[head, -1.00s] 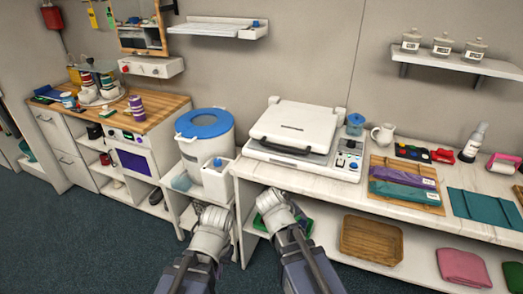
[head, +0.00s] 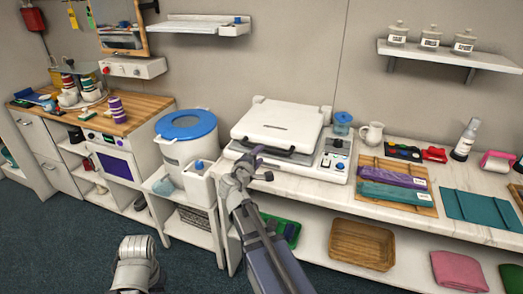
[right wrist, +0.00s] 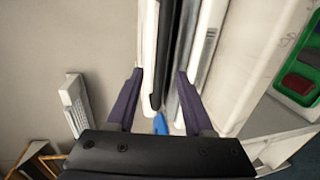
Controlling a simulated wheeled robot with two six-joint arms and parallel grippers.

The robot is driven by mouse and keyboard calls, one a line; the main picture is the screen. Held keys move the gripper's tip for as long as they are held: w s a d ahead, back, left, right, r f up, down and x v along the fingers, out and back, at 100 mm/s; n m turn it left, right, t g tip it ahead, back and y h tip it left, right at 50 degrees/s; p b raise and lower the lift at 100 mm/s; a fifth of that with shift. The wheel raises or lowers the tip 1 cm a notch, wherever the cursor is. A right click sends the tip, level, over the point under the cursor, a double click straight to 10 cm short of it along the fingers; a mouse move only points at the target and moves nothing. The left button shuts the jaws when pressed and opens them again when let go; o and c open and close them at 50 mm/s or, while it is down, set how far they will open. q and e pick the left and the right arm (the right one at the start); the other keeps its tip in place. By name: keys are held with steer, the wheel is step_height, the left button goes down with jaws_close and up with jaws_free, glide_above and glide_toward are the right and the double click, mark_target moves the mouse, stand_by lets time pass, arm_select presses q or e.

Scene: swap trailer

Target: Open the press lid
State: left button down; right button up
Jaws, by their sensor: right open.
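The press (head: 290,150) stands on the counter with its white lid (head: 284,120) down. A black bar handle (head: 264,144) runs along the lid's front edge. My right gripper (head: 262,162) is open at the front of the press, close to the handle. In the right wrist view my right gripper (right wrist: 160,75) has its two dark fingers apart, with the black handle (right wrist: 158,50) and white edges of the press seen between them. I cannot tell whether the fingers touch the handle. Only a grey part of my left arm shows at the bottom left; its jaws are not visible.
A wicker tray (head: 362,246) sits on the lower shelf.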

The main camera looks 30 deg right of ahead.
mark_target(265, 150)
steer(key=b+x, duration=0.1)
steer(key=x, duration=0.5)
steer(key=shift+w+d+f, duration=0.1)
steer(key=shift+w+d, duration=0.05)
steer(key=shift+d, duration=0.15)
jaws_close()
stand_by(1.2)
